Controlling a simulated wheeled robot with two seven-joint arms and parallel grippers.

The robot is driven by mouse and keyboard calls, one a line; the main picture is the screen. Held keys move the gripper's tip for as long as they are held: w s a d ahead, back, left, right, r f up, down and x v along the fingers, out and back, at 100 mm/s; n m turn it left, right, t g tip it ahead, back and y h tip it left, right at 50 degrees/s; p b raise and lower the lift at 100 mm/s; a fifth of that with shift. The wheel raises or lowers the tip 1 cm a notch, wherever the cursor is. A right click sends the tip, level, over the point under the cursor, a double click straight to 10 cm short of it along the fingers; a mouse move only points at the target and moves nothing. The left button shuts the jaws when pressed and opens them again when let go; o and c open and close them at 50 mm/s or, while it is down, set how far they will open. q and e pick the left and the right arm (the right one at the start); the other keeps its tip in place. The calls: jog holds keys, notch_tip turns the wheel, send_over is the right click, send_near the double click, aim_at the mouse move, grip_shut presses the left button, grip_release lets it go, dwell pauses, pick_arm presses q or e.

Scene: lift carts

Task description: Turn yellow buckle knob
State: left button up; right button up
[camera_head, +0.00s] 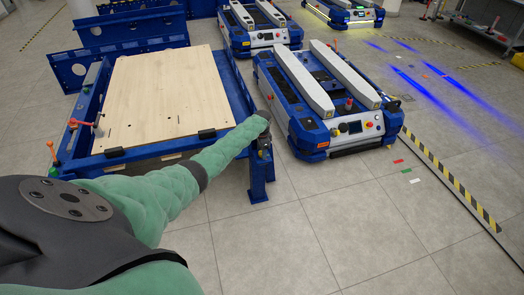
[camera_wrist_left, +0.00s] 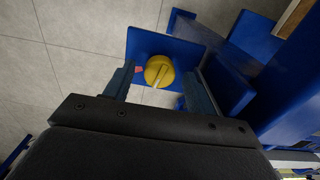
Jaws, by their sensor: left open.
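The yellow buckle knob (camera_wrist_left: 159,71) is round with a raised grip bar across its face. It sits on a blue plate (camera_wrist_left: 142,45) in the left wrist view. My left gripper (camera_wrist_left: 159,76) is open, with one finger on each side of the knob in the picture and a gap showing on both sides. In the head view, my left gripper (camera_head: 263,140) is at the near right corner post of the blue cart (camera_head: 165,152), small and dark. I cannot make out the knob there. My right gripper is not in view.
A wooden board (camera_head: 165,95) lies on the blue cart. A blue-and-white lift vehicle (camera_head: 330,100) stands close to its right, with another (camera_head: 258,25) behind. Black-yellow floor tape (camera_head: 450,178) runs at the right. The floor in front is clear.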

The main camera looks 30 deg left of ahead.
pick_arm(q)
jog(key=shift+r+b, duration=0.35)
jog(key=shift+r, duration=3.55)
